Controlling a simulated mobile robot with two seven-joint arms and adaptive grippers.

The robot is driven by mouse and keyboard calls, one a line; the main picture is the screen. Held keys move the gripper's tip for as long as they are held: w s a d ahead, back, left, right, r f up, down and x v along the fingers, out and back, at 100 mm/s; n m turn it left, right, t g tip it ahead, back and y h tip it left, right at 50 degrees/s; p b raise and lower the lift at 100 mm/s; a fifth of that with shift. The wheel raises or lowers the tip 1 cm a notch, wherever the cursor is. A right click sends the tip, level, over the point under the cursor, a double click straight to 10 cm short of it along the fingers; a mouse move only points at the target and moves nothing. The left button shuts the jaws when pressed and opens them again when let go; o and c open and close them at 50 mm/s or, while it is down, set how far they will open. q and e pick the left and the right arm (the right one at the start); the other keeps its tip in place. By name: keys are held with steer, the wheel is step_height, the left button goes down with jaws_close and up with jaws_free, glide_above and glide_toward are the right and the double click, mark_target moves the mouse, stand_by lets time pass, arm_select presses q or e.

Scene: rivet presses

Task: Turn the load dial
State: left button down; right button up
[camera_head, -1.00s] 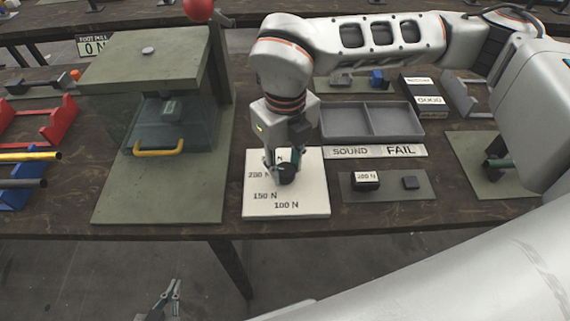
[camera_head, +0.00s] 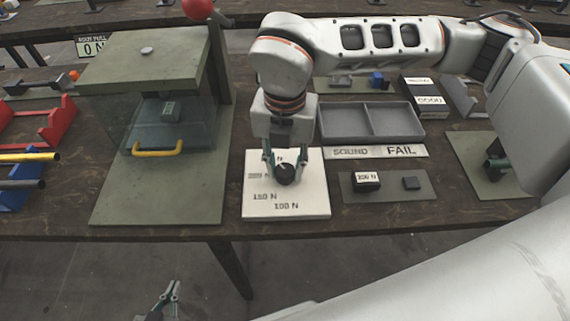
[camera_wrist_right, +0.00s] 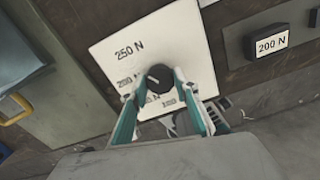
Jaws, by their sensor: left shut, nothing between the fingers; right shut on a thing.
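The load dial is a round black knob (camera_head: 285,175) on a white plate (camera_head: 316,206) marked 100 N, 150 N, 200 N and 250 N. It also shows in the right wrist view (camera_wrist_right: 160,77), where a white line on the knob points left, roughly toward the 200 N mark. My right gripper (camera_head: 286,169) comes down from above, shut on the knob with one finger at each side; its fingers also show in the right wrist view (camera_wrist_right: 158,88). My left gripper (camera_head: 170,293) is shut and empty, low in front of the table.
A small black block reading 200 N (camera_head: 367,181) sits right of the dial plate. A press with a yellow handle (camera_head: 158,148) stands left. A grey two-part tray (camera_head: 371,136) and a SOUND FAIL strip (camera_head: 375,152) lie behind right.

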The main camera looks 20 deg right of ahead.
mark_target(285, 170)
steer(key=shift+m, duration=0.4)
steer(key=o, duration=1.1)
step_height(285, 170, up, 12)
steer(key=shift+s, duration=0.1)
stand_by(0.5)
